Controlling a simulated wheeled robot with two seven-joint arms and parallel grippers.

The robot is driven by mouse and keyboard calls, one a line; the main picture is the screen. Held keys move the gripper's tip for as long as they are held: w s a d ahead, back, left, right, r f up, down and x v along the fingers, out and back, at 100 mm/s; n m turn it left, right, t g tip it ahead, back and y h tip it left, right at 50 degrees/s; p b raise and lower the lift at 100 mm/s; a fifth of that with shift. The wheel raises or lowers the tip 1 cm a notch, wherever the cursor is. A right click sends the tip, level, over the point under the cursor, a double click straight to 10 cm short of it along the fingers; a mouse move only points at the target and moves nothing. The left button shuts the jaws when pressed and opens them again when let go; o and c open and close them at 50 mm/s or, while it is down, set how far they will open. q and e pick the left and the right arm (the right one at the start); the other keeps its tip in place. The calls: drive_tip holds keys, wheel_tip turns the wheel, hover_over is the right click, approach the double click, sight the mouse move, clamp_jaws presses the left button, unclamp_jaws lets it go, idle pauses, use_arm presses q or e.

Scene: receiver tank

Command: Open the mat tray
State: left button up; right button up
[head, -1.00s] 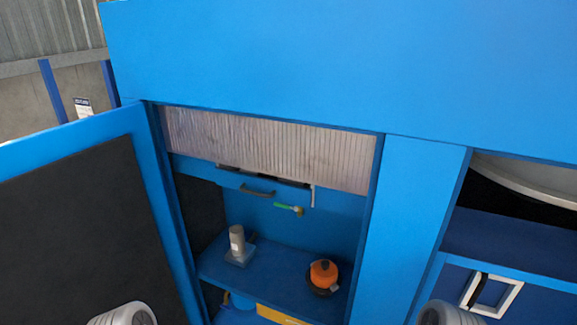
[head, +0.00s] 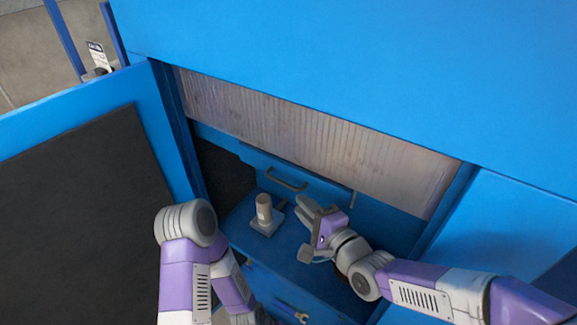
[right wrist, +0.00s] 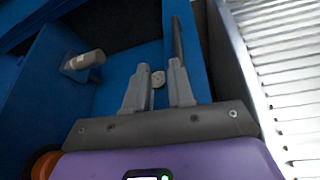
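The mat tray (head: 262,163) is a blue panel with a dark handle (head: 287,180), below the ribbed grey sheet in the cabinet opening. It looks closed. My right gripper (head: 305,208) is just below and to the right of the handle, apart from it in the head view.
A grey cylinder on a square base (head: 264,216) stands on the shelf close left of my right gripper. An orange object (right wrist: 44,165) is at the wrist view's lower left. The open door (head: 165,130) bounds the left side. Ribbed sheet (head: 320,135) hangs above.

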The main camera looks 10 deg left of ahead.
sight(284, 182)
drive_tip(key=shift+y, duration=0.3)
drive_tip(key=w+a, duration=0.1)
drive_tip(key=a, duration=0.1)
drive_tip(key=w+a+r, duration=0.1)
drive_tip(key=w+a, duration=0.3)
drive_tip(key=shift+a+r, duration=0.15)
drive_tip(key=shift+r, duration=0.25)
clamp_jaws()
